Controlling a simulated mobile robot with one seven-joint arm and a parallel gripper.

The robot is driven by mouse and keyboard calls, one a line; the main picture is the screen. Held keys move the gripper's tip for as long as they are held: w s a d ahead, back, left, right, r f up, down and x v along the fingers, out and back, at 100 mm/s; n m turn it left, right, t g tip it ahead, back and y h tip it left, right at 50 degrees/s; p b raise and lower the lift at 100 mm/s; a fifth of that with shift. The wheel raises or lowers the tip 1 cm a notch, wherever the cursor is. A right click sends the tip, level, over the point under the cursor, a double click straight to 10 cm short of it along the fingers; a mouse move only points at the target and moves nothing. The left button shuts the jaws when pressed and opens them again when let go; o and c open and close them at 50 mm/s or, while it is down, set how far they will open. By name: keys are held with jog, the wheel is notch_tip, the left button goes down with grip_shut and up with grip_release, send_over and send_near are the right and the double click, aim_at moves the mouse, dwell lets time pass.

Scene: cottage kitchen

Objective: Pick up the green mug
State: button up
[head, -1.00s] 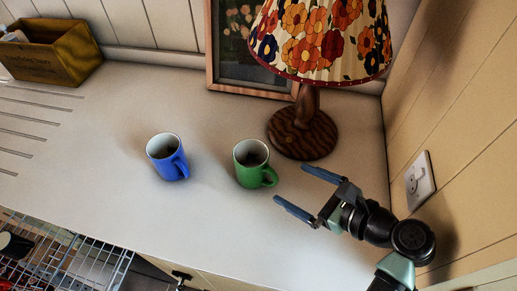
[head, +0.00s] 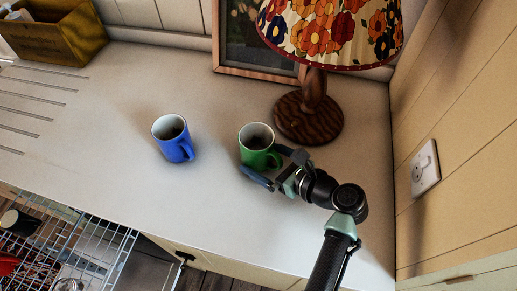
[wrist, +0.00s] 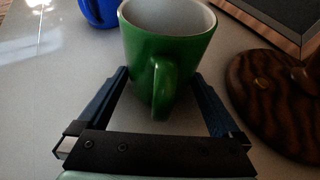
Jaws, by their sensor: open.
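The green mug (head: 256,143) stands upright on the white counter, with its handle turned toward my gripper. My gripper (head: 268,166) is open at the mug's right front side in the head view. In the wrist view the green mug (wrist: 165,50) is straight ahead. Its handle lies between the two blue fingers of my gripper (wrist: 163,90), and the fingers reach toward both sides of the body. The far fingertips are partly hidden by the mug, so I cannot tell whether they touch it.
A blue mug (head: 174,139) stands to the left of the green one. The lamp's wooden base (head: 308,118) is close behind on the right, under a flowered shade (head: 330,30). A picture frame (head: 258,75) leans at the back.

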aim_at(245, 128)
jog(key=shift+w+a+f, duration=0.1)
jog(key=shift+w+a, duration=0.05)
jog(key=shift+a, duration=0.05)
jog(key=c, duration=1.3)
jog(key=shift+r, duration=0.2)
jog(key=shift+c, duration=0.2)
notch_tip(245, 128, up, 9)
jog(key=shift+f+p, duration=0.2)
jog(key=shift+p, duration=0.4)
jog(key=s+r+p, duration=0.3)
jog(key=s+p, duration=0.5)
jog(key=s+r+p, duration=0.3)
jog(key=s+p, duration=0.5)
jog(key=shift+d, duration=0.35)
